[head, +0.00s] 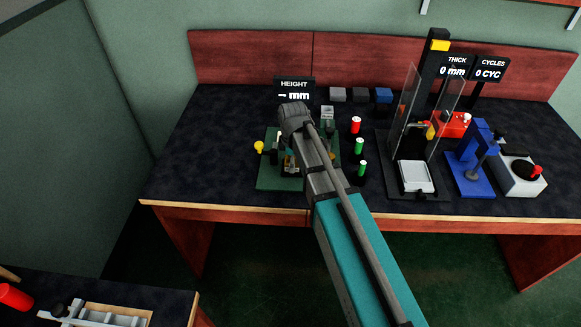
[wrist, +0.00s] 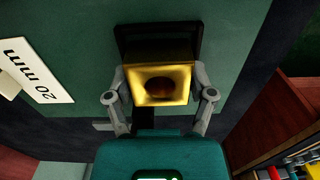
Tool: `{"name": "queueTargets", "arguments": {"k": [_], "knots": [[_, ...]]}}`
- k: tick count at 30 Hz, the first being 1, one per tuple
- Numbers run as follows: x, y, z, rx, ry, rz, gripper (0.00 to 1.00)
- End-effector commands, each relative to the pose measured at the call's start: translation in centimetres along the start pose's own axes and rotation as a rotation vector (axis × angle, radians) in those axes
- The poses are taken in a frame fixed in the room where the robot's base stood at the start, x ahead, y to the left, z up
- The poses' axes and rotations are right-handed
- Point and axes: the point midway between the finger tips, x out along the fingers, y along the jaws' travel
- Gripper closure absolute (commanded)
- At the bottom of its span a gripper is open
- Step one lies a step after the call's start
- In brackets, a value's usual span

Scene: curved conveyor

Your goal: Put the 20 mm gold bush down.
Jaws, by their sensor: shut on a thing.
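The gold bush (wrist: 160,70) shows in the wrist view as a square gold block with a round dark hole. My gripper (wrist: 159,95) is shut on it, one grey finger at each side. Just beyond the bush is a black rectangular frame (wrist: 190,28) on a green plate (wrist: 240,40). A white "20 mm" label (wrist: 40,82) lies to the left. In the head view my arm covers most of the gripper and bush over the green base (head: 268,180), under the HEIGHT display (head: 294,88). I cannot tell whether the bush touches the plate.
A yellow knob (head: 259,146) stands at the base's left. Further right are a clear-walled thickness station (head: 415,177), a blue fixture (head: 475,178) and a white box (head: 518,178). The dark tabletop (head: 215,135) is free at the left.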

Motion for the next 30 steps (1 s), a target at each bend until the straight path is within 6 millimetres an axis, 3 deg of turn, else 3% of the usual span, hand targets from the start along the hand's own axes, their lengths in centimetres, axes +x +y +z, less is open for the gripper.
{"name": "queueTargets", "arguments": {"k": [21, 28, 29, 30], "knots": [[1.1, 0.0, 0.1, 0.001, 0.000, -0.001, 0.88], [1.7, -0.1, 0.2, 0.002, -0.001, -0.003, 0.81], [1.7, -0.1, 0.2, 0.002, -0.001, -0.003, 0.19], [1.6, -0.1, 0.2, 0.002, -0.001, -0.004, 0.11]]}}
